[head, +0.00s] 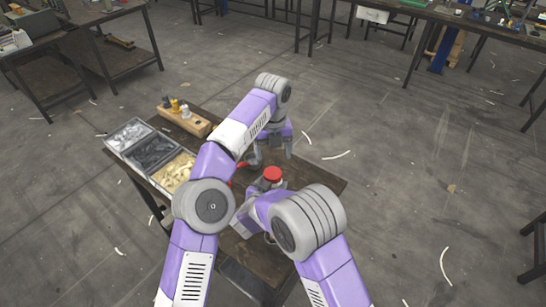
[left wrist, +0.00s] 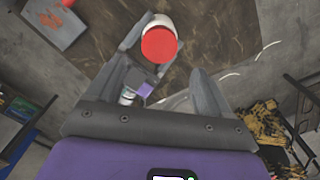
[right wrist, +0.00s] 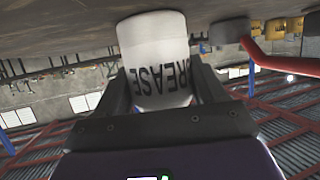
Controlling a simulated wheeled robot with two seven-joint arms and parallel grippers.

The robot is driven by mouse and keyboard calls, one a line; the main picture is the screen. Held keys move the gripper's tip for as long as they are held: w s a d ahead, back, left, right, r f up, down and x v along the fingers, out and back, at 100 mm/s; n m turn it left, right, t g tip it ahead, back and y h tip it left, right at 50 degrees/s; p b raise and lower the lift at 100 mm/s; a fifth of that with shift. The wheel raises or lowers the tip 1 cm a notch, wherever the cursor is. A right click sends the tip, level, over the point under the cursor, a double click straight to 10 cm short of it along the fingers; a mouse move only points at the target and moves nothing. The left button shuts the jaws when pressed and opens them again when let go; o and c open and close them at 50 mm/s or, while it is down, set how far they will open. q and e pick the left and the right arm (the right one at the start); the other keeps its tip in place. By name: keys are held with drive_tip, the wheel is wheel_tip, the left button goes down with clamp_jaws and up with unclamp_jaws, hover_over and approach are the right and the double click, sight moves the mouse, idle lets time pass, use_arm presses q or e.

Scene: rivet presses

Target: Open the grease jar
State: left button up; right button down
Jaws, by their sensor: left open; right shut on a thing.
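The grease jar shows as a round red lid (head: 272,174) in the head view. In the left wrist view the same lid (left wrist: 159,45) sits on the white jar, seen from above. In the right wrist view the white jar body (right wrist: 155,50) with its "GREASE" lettering stands between the fingers of my right gripper (right wrist: 160,85), which is shut on it. My left gripper (head: 271,153) is open and empty above the lid, fingers pointing down. Its fingers also spread to either side in the left wrist view (left wrist: 153,72). My right arm hides most of the jar in the head view.
The dark worktable (head: 318,181) carries trays of small parts (head: 152,150) and a wooden block (head: 186,120) with several coloured pegs at its left. A red bar (right wrist: 280,62) is near the jar in the right wrist view. The table's right end is clear.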

sight(273, 173)
use_arm(q)
drive_tip(key=shift+f, duration=3.85)
drive_tip(key=c, duration=1.1)
drive_tip(key=n, duration=0.3)
drive_tip(key=o, duration=1.2)
drive_tip(key=shift+r, duration=0.1)
